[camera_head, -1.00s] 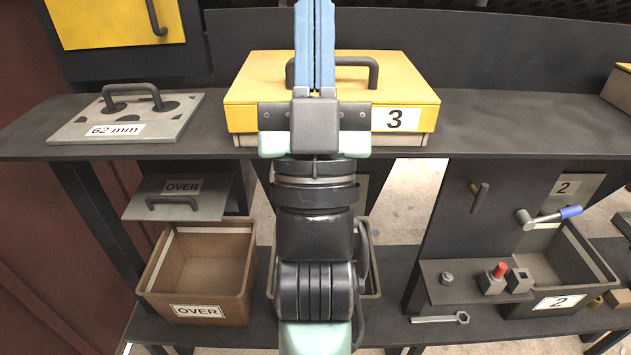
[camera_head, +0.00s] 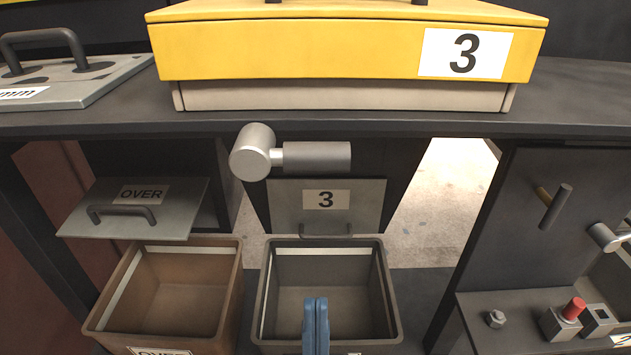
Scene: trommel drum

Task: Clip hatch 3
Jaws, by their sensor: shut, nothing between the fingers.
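The yellow hatch 3 box (camera_head: 300,50), with a white "3" label and a dark handle cut by the top edge, sits on the dark shelf. No clip shows on its front face. My gripper (camera_head: 315,310), with two blue fingers, is shut and empty at the bottom centre, well below the hatch. It overlaps the open dark bin (camera_head: 390,310) in the picture; whether it is inside or above the bin I cannot tell. A plate marked "3" (camera_head: 350,200) stands tilted behind that bin.
A grey metal cylinder with a rod (camera_head: 255,155) juts out under the shelf (camera_head: 560,115). The brown OVER bin (camera_head: 225,300) and its lid (camera_head: 180,220) are at left. A dark panel with a peg (camera_head: 555,205), a red button (camera_head: 573,308) and a nut (camera_head: 495,319) are at right.

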